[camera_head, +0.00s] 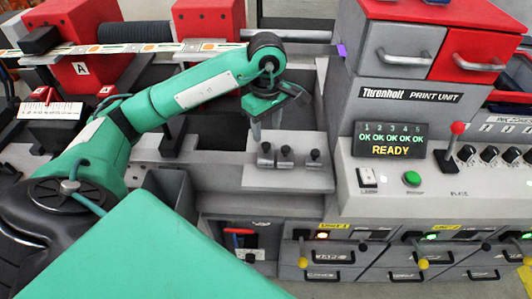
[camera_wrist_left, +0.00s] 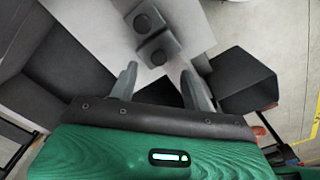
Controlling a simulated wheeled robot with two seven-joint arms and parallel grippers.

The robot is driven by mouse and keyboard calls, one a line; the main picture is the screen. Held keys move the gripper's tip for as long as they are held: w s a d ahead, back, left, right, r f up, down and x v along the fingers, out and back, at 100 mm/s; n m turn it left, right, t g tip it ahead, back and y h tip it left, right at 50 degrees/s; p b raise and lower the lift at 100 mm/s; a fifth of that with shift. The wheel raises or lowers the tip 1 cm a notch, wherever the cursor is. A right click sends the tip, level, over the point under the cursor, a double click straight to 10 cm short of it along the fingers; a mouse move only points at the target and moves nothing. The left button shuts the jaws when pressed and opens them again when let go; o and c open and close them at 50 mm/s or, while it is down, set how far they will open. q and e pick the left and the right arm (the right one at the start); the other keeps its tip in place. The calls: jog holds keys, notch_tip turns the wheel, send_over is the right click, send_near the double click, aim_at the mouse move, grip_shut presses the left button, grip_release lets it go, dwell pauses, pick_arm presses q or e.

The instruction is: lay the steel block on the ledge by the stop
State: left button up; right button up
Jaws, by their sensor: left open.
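Three small grey metal blocks with dark round knobs on top stand in a row in the head view, a left one (camera_head: 265,155), a middle one (camera_head: 285,157) and a right one (camera_head: 314,159). They are on a light grey ledge (camera_head: 292,182). I cannot tell which is the task's steel block, or which part is the stop. My left gripper (camera_head: 265,122) is open and empty, pointing down just above the left blocks. In the left wrist view its fingertips (camera_wrist_left: 159,72) are spread, with a near block (camera_wrist_left: 162,50) just past them and another block (camera_wrist_left: 148,20) beyond. My right gripper is not in view.
The grey print unit (camera_head: 410,95) with its READY screen (camera_head: 390,140) rises right of the ledge. Red rewinder housings (camera_head: 75,70) and a label strip (camera_head: 130,48) are at the back left. A dark box (camera_wrist_left: 245,82) stands beside the ledge in the left wrist view.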

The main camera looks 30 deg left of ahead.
aim_at(266, 144)
pick_arm(q)
jog(key=shift+f+p, duration=0.45)
jog(key=shift+f, duration=0.25)
notch_tip(266, 144, down, 3)
jog(key=shift+w+a+p, duration=0.1)
jog(key=shift+a+p, duration=0.05)
jog(key=shift+p, duration=0.55)
jog(key=shift+f, duration=0.6)
jog(key=shift+c, duration=0.2)
grip_shut()
